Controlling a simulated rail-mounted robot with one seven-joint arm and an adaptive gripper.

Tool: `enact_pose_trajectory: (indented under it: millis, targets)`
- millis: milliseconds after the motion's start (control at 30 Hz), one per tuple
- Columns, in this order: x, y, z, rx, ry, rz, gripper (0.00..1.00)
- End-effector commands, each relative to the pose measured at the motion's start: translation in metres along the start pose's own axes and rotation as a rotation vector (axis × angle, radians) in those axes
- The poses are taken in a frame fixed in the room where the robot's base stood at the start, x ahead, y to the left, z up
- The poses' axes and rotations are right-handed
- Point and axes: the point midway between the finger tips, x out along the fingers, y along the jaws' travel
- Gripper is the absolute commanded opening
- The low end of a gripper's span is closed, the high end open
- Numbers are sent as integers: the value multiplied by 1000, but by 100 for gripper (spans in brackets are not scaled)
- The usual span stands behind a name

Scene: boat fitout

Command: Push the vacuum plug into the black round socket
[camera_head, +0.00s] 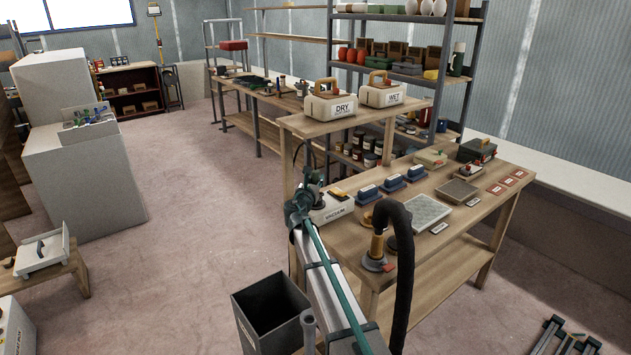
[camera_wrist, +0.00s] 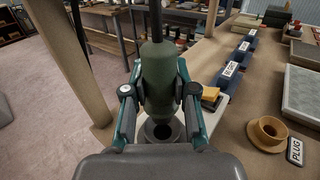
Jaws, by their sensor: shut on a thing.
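My gripper (camera_wrist: 157,95) is shut on the vacuum plug (camera_wrist: 157,75), a dark green cylinder with a black cord running up from its top. The teal fingers grip it from both sides and it looks about upright. The socket (camera_wrist: 163,131), a dark round ring with a black hole, shows just below the plug's lower end. I cannot tell whether they touch. In the head view my gripper (camera_head: 306,196) is at the left end of the white vacuum box (camera_head: 338,213), at the bench's near left corner. The socket cannot be made out there.
A brass ring holder (camera_wrist: 267,132) stands beside a PLUG label (camera_wrist: 295,151). A thick black hose (camera_head: 405,260) arches over the bench front. Blue blocks (camera_head: 391,182) and a grey panel (camera_head: 428,212) lie to the right. A wooden post (camera_wrist: 70,55) stands close on the left.

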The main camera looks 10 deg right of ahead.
Motion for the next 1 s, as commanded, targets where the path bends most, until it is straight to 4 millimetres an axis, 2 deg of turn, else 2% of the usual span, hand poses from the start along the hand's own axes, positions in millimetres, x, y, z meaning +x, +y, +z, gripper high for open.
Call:
enact_pose_trajectory:
  millis: [567,1000]
  targets:
    - [0,0,0,0,0,0,0]
    - [0,0,-8,0,0,0,0]
